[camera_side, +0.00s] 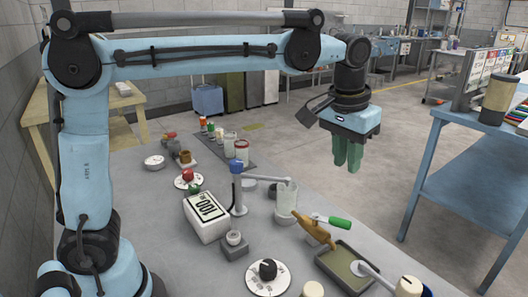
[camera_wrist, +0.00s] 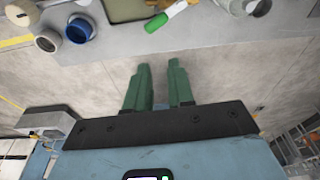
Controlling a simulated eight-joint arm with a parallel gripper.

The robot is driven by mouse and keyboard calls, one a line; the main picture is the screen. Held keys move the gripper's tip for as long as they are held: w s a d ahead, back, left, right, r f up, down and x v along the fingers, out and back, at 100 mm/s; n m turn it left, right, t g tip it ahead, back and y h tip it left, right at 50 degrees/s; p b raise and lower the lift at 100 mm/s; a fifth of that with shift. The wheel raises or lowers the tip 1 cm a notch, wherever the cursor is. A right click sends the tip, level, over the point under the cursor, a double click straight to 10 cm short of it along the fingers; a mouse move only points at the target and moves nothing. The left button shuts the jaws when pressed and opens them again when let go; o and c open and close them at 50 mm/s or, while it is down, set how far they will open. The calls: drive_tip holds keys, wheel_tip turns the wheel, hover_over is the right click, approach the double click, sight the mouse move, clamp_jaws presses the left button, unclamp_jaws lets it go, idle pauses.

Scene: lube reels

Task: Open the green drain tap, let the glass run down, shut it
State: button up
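The green drain tap handle (camera_side: 340,222) lies roughly level and points right, away from the brown tap body (camera_side: 312,228). It also shows at the top of the wrist view (camera_wrist: 157,22). The glass (camera_side: 287,195) stands upright left of the tap on a pale base; its liquid level is too small to tell. A dark-rimmed tray (camera_side: 351,268) with an olive floor lies below the tap. My gripper (camera_side: 348,156) hangs fingers down, above and beyond the table edge, apart from the tap. Its two green fingers (camera_wrist: 160,80) have an empty gap between them.
A white box marked 100 (camera_side: 207,216) and a black dial (camera_side: 267,270) are nearer left. Cups and jars sit at the right front. Open floor lies under my gripper.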

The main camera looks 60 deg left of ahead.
sight(338, 219)
drive_tip(key=o, duration=0.4)
drive_tip(key=m, duration=0.3)
drive_tip(key=shift+s+d+f, duration=0.2)
drive_tip(key=shift+f, duration=0.2)
drive_tip(key=f+m, duration=0.3)
drive_tip(key=f, duration=0.1)
drive_tip(key=f+m, duration=0.3)
drive_tip(key=f, duration=0.2)
drive_tip(key=w+f+m, duration=0.1)
drive_tip(key=f+m, duration=0.3)
drive_tip(key=f, duration=0.1)
drive_tip(key=shift+a+y, duration=0.2)
drive_tip(key=shift+y, duration=0.2)
drive_tip(key=shift+c, duration=0.4)
clamp_jaws()
